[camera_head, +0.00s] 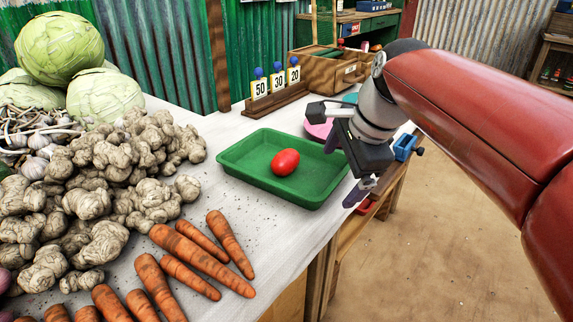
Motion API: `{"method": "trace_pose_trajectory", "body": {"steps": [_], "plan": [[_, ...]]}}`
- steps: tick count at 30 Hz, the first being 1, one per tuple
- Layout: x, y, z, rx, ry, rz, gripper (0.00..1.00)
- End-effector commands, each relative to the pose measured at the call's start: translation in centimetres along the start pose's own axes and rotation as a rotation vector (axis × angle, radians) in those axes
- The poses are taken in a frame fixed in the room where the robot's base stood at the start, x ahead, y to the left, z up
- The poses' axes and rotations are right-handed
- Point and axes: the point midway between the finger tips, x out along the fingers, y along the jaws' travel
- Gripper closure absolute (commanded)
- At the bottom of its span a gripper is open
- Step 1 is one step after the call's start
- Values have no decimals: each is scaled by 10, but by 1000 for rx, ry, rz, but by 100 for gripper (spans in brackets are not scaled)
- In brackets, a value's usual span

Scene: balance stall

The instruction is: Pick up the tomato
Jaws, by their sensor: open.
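The tray rests on the pale table top. My gripper (345,165) is open and empty. It hangs over the right part of the tray, to the right of the tomato and apart from it. One dark finger shows near the tray's back edge and the other near its right edge.
Carrots (200,258) lie in front of the tray, and heaped ginger (95,200) fills the left. Cabbages (60,48) stand behind the ginger. Number cards in a wooden stand (275,100), a wooden box (325,68) and a pink plate (318,128) are behind the tray.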

Motion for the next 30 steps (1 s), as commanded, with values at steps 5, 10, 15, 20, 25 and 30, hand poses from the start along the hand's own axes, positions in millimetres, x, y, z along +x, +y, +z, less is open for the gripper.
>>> {"method": "trace_pose_trajectory", "body": {"steps": [5,10,15,20,25,30], "plan": [[17,-63,17,457,-59,62,6],[28,-97,32,754,-77,114,6],[35,-108,38,868,-78,135,6],[52,-107,40,877,-78,138,6],[72,-105,44,875,-78,137,6],[98,-103,49,874,-77,138,6]]}}
